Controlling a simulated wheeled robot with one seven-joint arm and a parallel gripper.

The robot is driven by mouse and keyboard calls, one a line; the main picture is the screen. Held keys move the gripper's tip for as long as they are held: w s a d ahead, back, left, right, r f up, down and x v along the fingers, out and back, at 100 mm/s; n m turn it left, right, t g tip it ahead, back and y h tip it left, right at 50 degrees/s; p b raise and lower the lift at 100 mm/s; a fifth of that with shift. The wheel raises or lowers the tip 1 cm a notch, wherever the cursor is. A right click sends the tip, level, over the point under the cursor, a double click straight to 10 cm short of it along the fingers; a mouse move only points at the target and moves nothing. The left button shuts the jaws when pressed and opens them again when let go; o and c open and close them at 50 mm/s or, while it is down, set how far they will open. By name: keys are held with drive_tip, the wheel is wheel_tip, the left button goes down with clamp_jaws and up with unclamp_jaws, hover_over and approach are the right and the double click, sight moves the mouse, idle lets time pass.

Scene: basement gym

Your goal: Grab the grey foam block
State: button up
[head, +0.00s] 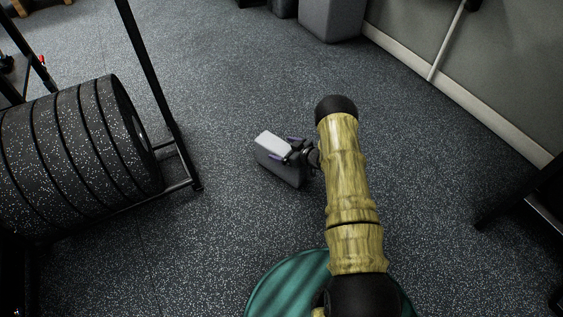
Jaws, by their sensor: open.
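The grey foam block (275,168) stands on the dark speckled floor near the middle of the head view. Its light top face shows. My gripper (292,149) is at the block's upper right edge, with its fingers open. The fingers overlap the block's top in the picture; I cannot tell whether they touch it or straddle it. My yellow, wood-grained arm comes up from the bottom and hides part of the gripper's wrist.
A rack of black weight plates (75,150) stands at the left, with a dark metal post and foot beside it. Grey bins (330,15) stand at the back by the wall (510,80). A dark frame (535,215) is at the right. Floor around the block is clear.

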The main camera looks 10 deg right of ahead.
idle(0.4)
drive_tip(key=c, duration=1.4)
drive_tip(key=shift+r, duration=0.1)
drive_tip(key=shift+c, duration=0.2)
wheel_tip(320, 180, up, 10)
drive_tip(key=p, duration=0.6)
drive_tip(key=shift+p, duration=0.35)
